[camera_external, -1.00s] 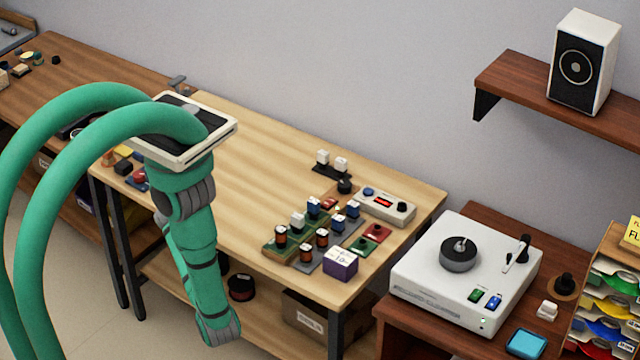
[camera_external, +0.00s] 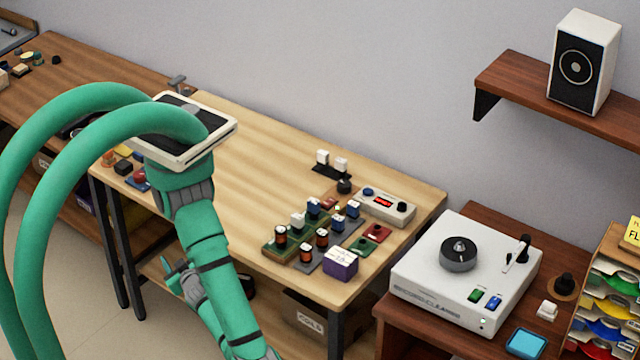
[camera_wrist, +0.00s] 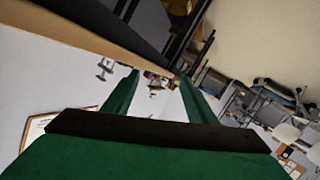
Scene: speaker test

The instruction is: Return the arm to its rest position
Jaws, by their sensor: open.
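My green arm (camera_external: 205,240) hangs from its shoulder in front of the light wooden workbench (camera_external: 262,150) in the external view. Its upper part slants down to the right, to the lower frame edge. Another part of the arm shows beside it at its lower left, partly hidden behind it. I cannot clearly make out the gripper there. In the wrist view my gripper (camera_wrist: 158,82) shows two green fingers spread apart, with nothing held between them. The view is tilted, with the room at a steep angle.
The bench carries several small components, a grey box with a red display (camera_external: 386,206) and a purple box (camera_external: 340,262). A white turntable (camera_external: 420,275) stands on a brown cabinet to the right. A speaker (camera_external: 580,65) sits on a wall shelf. A carton (camera_external: 303,313) lies under the bench.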

